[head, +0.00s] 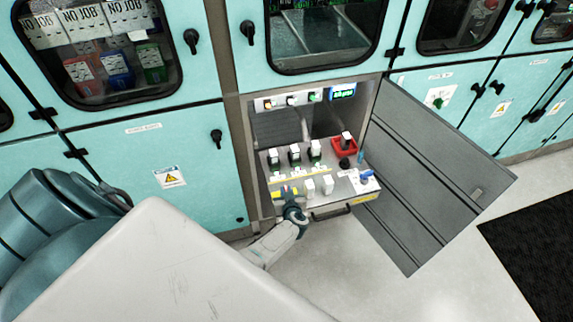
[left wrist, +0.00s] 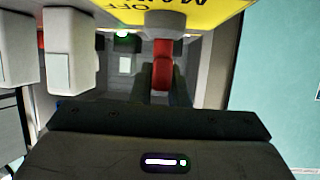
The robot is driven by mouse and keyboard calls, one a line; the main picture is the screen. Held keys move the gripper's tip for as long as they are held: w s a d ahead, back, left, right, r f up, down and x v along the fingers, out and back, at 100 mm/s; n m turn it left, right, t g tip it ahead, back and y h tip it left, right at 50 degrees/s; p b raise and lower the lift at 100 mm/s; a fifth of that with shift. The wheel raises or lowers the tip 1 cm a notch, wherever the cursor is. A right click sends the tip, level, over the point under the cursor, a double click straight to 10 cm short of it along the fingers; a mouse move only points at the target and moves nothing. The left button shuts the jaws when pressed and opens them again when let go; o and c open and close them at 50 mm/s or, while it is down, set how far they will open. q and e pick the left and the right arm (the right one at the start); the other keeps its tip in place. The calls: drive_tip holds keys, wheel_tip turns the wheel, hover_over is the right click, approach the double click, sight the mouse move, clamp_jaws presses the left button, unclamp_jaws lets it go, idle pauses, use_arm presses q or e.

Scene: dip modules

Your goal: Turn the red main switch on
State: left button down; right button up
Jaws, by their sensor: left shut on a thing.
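The red main switch (left wrist: 162,72) shows in the left wrist view, below a yellow label (left wrist: 195,12) with upside-down lettering that includes "OFF". My left gripper (head: 290,199) is at the front left of the open panel drawer in the head view. Its dark fingers stand on both sides of the red handle in the left wrist view, shut on it. In the head view the gripper hides most of the switch. My right gripper is in neither view.
The drawer carries several white-handled switches (head: 328,184) and a red tray (head: 344,146). A grey cabinet door (head: 430,165) stands open to the right. Teal cabinets (head: 130,165) flank the opening. White switch handles (left wrist: 70,62) stand left of the fingers in the wrist view.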

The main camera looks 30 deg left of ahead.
use_arm(q)
drive_tip(key=shift+n+g+y, duration=0.5)
drive_tip(key=shift+n+g, duration=0.1)
drive_tip(key=c, duration=1.4)
unclamp_jaws()
drive_tip(key=shift+s+d+r, duration=0.1)
drive_tip(key=shift+s+d, duration=0.25)
drive_tip(key=shift+d, duration=0.1)
drive_tip(key=v, duration=0.9)
drive_tip(key=shift+d+r+b, duration=0.25)
drive_tip(key=shift+b, duration=0.15)
drive_tip(key=shift+s+f, duration=0.1)
drive_tip(key=shift+s, duration=0.05)
